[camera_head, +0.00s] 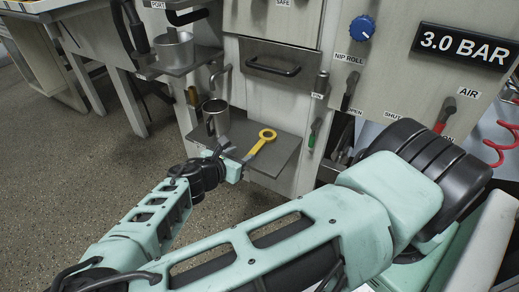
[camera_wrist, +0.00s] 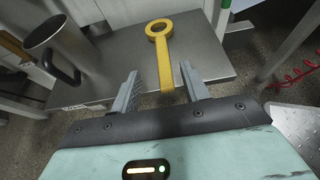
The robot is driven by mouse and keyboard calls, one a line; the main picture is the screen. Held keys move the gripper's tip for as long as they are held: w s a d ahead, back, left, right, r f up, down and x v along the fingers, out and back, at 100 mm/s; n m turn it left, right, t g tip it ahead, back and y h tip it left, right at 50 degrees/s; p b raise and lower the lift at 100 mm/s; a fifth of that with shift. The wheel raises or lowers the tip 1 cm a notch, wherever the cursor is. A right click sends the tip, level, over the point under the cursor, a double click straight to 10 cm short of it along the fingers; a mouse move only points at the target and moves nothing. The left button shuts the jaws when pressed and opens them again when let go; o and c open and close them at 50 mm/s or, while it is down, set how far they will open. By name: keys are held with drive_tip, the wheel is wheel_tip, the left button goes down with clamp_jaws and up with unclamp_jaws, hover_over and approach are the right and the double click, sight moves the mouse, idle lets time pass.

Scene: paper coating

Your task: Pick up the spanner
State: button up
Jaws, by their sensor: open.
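The yellow spanner (camera_head: 261,142) lies on a small grey metal shelf (camera_head: 277,160), with its ring end away from me. It also shows in the wrist view (camera_wrist: 161,50), its handle pointing toward my gripper. My gripper (camera_wrist: 161,84) is open, and the near end of the handle shows between its two grey fingers, not clasped. Whether the fingers are level with the handle or above it, I cannot tell. In the head view my gripper (camera_head: 228,158) is at the shelf's front left, with its fingertips small and hard to make out.
A metal mug (camera_head: 215,117) stands on the shelf left of the spanner. Another metal cup (camera_head: 174,48) stands on a higher shelf. The panel behind has a drawer handle (camera_head: 272,67), a blue knob (camera_head: 361,28) and several levers. A green-handled tool (camera_head: 314,133) hangs right of the shelf.

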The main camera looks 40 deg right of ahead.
sight(257, 146)
drive_tip(key=b+x, duration=0.3)
drive_tip(key=x, duration=0.5)
drive_tip(key=shift+s, duration=0.15)
clamp_jaws()
